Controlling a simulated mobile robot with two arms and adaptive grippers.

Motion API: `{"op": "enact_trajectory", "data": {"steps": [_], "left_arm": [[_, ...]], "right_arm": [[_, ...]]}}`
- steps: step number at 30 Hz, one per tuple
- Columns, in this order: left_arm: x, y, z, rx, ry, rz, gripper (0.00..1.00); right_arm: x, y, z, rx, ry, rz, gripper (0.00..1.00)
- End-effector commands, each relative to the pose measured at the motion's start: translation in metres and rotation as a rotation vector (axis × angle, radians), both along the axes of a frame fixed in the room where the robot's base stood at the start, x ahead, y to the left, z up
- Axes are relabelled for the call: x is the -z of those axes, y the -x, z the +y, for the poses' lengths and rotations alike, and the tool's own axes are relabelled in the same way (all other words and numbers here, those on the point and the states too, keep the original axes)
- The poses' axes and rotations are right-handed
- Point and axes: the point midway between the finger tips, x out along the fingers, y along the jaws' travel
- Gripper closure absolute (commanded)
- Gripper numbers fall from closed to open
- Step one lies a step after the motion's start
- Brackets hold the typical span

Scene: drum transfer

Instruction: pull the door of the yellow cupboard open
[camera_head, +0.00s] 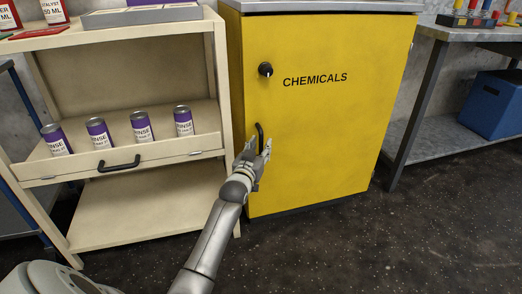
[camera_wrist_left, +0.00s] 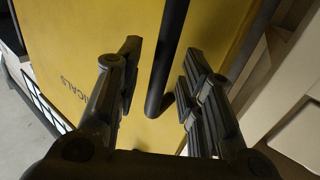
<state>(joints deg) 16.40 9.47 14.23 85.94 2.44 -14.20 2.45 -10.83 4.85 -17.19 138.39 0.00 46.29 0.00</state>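The yellow cupboard (camera_head: 320,130) marked CHEMICALS stands upright with its door shut. A round black knob (camera_head: 265,69) sits high on the door's left side. Below it is the black vertical door handle (camera_head: 259,130), its lower part hidden by my left gripper (camera_head: 257,150). In the left wrist view the handle (camera_wrist_left: 165,60) runs between the two spread fingers of my left gripper (camera_wrist_left: 160,85), with visible gaps on both sides. The gripper is open around the handle. My right gripper is in neither view.
A cream shelf unit (camera_head: 70,205) with a drawer of several purple cans (camera_head: 100,133) stands close on the left. A grey workbench (camera_head: 440,135) with a blue bin (camera_head: 490,103) is on the right. Dark floor (camera_head: 390,240) in front of the cupboard is clear.

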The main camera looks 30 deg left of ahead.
Motion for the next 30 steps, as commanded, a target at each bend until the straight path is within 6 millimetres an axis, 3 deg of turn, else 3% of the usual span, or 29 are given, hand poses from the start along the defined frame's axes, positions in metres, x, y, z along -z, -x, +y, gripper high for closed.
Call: {"op": "enact_trajectory", "data": {"steps": [14,22,30], "left_arm": [[-0.0006,-0.0104,0.0026,0.000,0.000,0.000,0.65],[-0.0004,-0.0102,0.0027,0.000,0.000,0.000,0.99],[-0.0004,-0.0101,0.0026,0.000,0.000,0.000,1.00]], "right_arm": [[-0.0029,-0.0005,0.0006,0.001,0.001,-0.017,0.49],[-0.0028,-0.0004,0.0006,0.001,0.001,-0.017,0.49],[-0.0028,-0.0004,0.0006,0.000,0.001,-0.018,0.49]]}}
